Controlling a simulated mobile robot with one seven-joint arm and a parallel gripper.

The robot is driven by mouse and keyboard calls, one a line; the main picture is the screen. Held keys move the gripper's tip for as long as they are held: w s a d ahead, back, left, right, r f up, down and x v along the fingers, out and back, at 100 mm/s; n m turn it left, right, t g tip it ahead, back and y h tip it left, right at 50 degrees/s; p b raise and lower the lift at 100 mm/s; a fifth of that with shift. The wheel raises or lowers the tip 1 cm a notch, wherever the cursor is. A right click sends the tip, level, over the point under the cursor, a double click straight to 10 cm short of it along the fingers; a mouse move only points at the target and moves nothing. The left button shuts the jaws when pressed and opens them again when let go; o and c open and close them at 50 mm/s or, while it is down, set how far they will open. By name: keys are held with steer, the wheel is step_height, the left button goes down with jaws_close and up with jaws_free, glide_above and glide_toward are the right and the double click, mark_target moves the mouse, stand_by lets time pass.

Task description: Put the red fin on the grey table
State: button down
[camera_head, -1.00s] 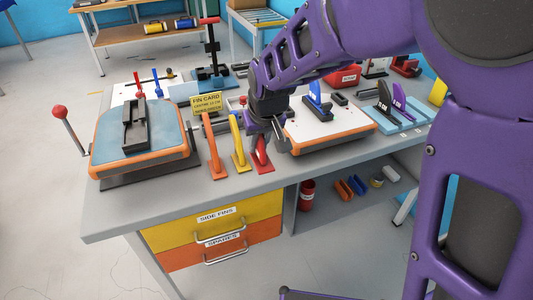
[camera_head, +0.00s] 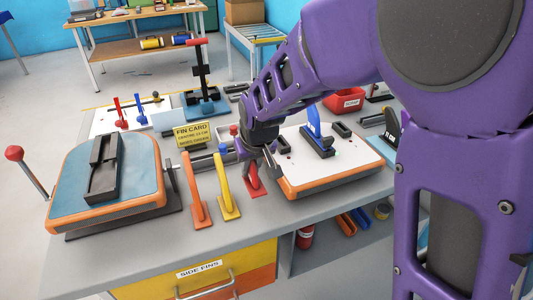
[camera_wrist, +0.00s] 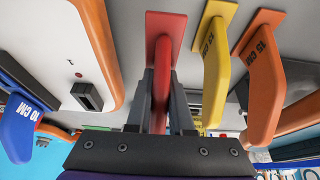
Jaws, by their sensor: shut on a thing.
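The red fin (camera_head: 253,177) stands upright beside the yellow fin (camera_head: 225,185), over the grey table (camera_head: 290,222). My gripper (camera_head: 257,157) comes down on it from above and is shut on it. In the wrist view the red fin (camera_wrist: 164,50) sits between my two fingers (camera_wrist: 160,105), its flat red base towards the grey tabletop. I cannot tell whether the base touches the tabletop. My fingers hide part of the fin.
An orange fin (camera_head: 195,190) stands left of the yellow one. A white board with an orange edge (camera_head: 345,170) is close on the right, a blue board (camera_head: 135,190) on the left. A yellow card (camera_head: 192,135) stands behind. The front table strip is clear.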

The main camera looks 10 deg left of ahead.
mark_target(254, 169)
steer(key=shift+f+b, duration=0.4)
steer(key=shift+f, duration=2.05)
steer(key=shift+f, duration=0.15)
steer(key=c, duration=0.8)
jaws_free()
steer(key=shift+r, duration=0.25)
steer(key=p+v, duration=0.2)
steer(key=v, duration=1)
steer(key=shift+d, duration=0.1)
